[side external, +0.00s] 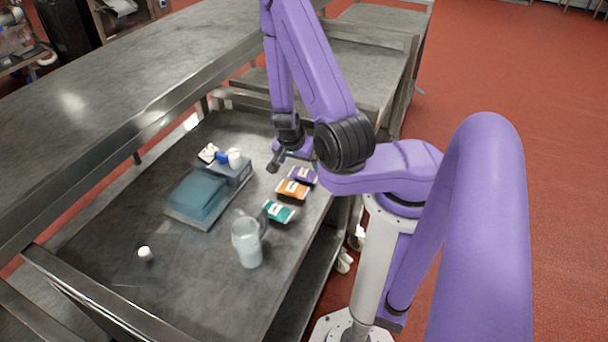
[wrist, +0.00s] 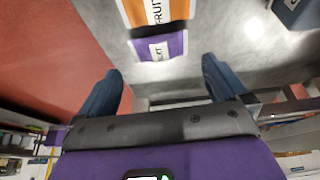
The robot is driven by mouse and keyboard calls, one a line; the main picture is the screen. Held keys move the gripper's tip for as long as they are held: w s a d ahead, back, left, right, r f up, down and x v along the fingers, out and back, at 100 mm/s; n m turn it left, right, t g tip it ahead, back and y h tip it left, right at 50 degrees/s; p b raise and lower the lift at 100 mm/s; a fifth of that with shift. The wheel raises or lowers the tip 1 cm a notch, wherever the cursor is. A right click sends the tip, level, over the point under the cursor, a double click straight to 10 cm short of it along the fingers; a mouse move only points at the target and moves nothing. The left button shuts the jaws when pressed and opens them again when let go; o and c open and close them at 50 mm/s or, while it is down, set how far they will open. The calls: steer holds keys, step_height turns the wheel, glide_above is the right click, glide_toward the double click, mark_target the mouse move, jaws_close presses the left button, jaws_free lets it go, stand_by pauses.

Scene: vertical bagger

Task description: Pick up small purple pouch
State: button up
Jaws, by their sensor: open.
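The small purple pouch (side external: 303,175) lies on the metal table, at the far end of a row of pouches near the table's right edge. In the wrist view the purple pouch (wrist: 160,46) shows with a white label, ahead of the fingertips and between their lines. My gripper (side external: 290,158) is above the table, just up and left of the pouch in the side view. In the wrist view my gripper (wrist: 158,70) has its two dark blue fingers wide apart with nothing between them. I cannot tell the exact height above the pouch.
An orange pouch (side external: 292,190) lies close beside the purple one, and a green pouch (side external: 279,212) beyond it. A clear pitcher (side external: 246,243), a blue-grey bin (side external: 198,194) and a box with small containers (side external: 231,172) stand left. A white cap (side external: 145,253) lies apart.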

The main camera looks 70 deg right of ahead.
mark_target(303, 172)
steer(key=shift+x, duration=3.75)
steer(key=shift+d, duration=0.1)
steer(key=c, duration=0.8)
